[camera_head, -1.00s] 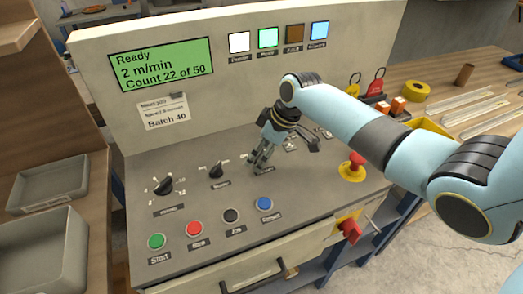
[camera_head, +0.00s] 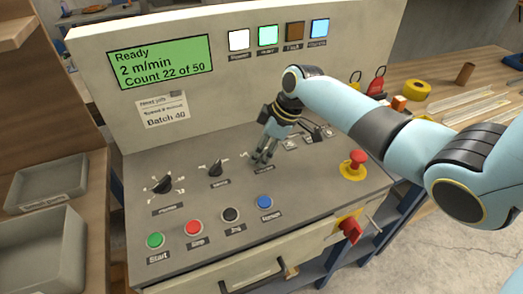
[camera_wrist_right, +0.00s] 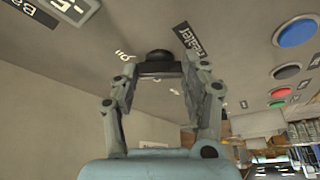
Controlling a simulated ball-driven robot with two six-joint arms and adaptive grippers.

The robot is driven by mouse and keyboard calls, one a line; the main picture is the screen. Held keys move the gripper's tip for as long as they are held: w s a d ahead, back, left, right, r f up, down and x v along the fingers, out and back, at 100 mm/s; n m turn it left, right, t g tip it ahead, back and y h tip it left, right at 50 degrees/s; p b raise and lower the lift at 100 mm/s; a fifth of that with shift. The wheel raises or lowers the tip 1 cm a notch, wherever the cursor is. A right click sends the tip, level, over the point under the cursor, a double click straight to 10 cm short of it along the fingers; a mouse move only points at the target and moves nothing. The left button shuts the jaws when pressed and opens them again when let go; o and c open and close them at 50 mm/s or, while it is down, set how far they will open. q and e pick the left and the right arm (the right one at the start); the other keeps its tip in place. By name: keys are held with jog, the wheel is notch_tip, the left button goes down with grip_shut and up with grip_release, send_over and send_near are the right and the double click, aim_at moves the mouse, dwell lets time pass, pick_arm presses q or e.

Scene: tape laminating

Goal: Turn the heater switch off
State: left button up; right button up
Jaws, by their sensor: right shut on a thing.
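My right gripper (camera_head: 262,158) stands over the panel of the grey console, its fingers pointing down at the third knob in the row. In the right wrist view, the fingers of this gripper (camera_wrist_right: 162,88) are closed on the heater switch (camera_wrist_right: 158,56), a black knob beside a label reading "Heater" (camera_wrist_right: 189,42). The exact angle of the switch is hard to read. My left gripper is not in view.
Two more black knobs (camera_head: 162,184) (camera_head: 216,169) stand to the left. Green (camera_head: 155,240), red (camera_head: 193,228), black and blue (camera_head: 265,202) buttons line the front. A red emergency stop (camera_head: 357,159) is at right. A green display (camera_head: 160,61) reads "Ready".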

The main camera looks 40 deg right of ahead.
jog(key=n+b, duration=0.1)
jog(key=n, duration=0.1)
jog(key=n+g+b, duration=0.1)
jog(key=shift+w+d+f+n+y, duration=0.1)
jog(key=shift+w+n+y, duration=0.05)
jog(key=shift+n+y, duration=0.25)
jog(key=n+g+b, duration=0.1)
jog(key=n, duration=0.1)
jog(key=n+b, duration=0.2)
jog(key=shift+w+n+g+y, duration=0.15)
jog(key=shift+n+g+y, duration=0.15)
jog(key=shift+g+y, duration=0.1)
jog(key=n+b, duration=0.1)
jog(key=n, duration=0.1)
jog(key=n+g+b, duration=0.1)
jog(key=n, duration=0.1)
jog(key=shift+w+g+b, duration=0.15)
jog(key=shift+g+b, duration=0.15)
jog(key=shift+b, duration=0.1)
jog(key=shift+n+g+h+b, duration=0.45)
jog(key=shift+n+b, duration=0.35)
jog(key=shift+n, duration=0.8)
jog(key=o, duration=1.2)
jog(key=shift+c, duration=0.2)
